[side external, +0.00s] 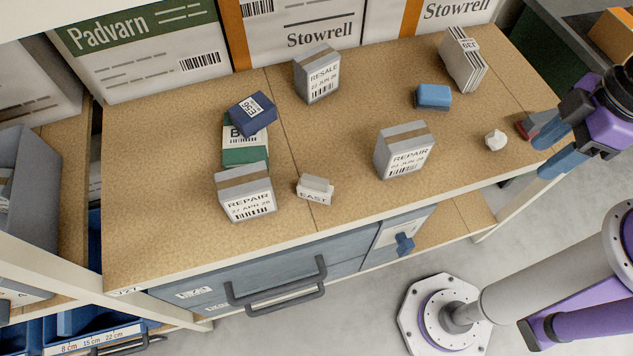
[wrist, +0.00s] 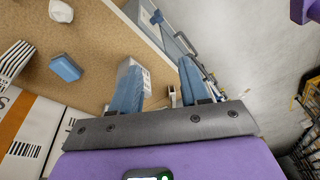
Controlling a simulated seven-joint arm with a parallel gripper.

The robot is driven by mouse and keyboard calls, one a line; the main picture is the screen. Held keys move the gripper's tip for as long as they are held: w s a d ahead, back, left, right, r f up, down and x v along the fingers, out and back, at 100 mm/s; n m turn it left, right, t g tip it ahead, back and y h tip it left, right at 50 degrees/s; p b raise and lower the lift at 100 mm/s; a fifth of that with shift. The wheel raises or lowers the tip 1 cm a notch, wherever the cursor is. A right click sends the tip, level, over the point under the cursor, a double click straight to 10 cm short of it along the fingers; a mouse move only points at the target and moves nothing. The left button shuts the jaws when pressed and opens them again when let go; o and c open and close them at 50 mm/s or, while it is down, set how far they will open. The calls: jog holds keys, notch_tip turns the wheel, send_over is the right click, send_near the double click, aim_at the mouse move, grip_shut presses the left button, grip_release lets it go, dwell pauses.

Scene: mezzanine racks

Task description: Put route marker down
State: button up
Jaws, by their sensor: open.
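The route marker (side external: 314,189) is a small pale block lettered EAST. It stands upright on the tan shelf top (side external: 340,120) near the front edge, right of a grey REPAIR box (side external: 245,194), with a small gap between them. My gripper (side external: 541,157) is at the shelf's right end, far from the marker. Its two blue fingers are apart with nothing held between them. In the wrist view the fingers (wrist: 160,68) also show apart. A grey labelled box (wrist: 133,66) shows partly behind one finger there. I cannot make out the marker in that view.
Another grey REPAIR box (side external: 404,152), a RESALE box (side external: 317,75), a blue block (side external: 433,96) and a white crumpled lump (side external: 495,139) stand between marker and gripper. A stack of boxes (side external: 246,150) is behind the marker. Large cartons (side external: 140,50) line the back.

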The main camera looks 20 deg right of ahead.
jog(key=w+a+f+m+t+y, duration=0.1)
jog(key=w+a+f+t+y, duration=0.15)
jog(key=a+f, duration=0.65)
jog(key=t+y, duration=0.5)
jog(key=y, duration=0.2)
send_near(328, 183)
jog(key=x, duration=0.5)
jog(key=shift+w+a+r, duration=0.1)
jog(key=shift+w+a, duration=0.1)
jog(key=shift+x, duration=2.85)
jog(key=shift+s+d, duration=0.1)
grip_shut()
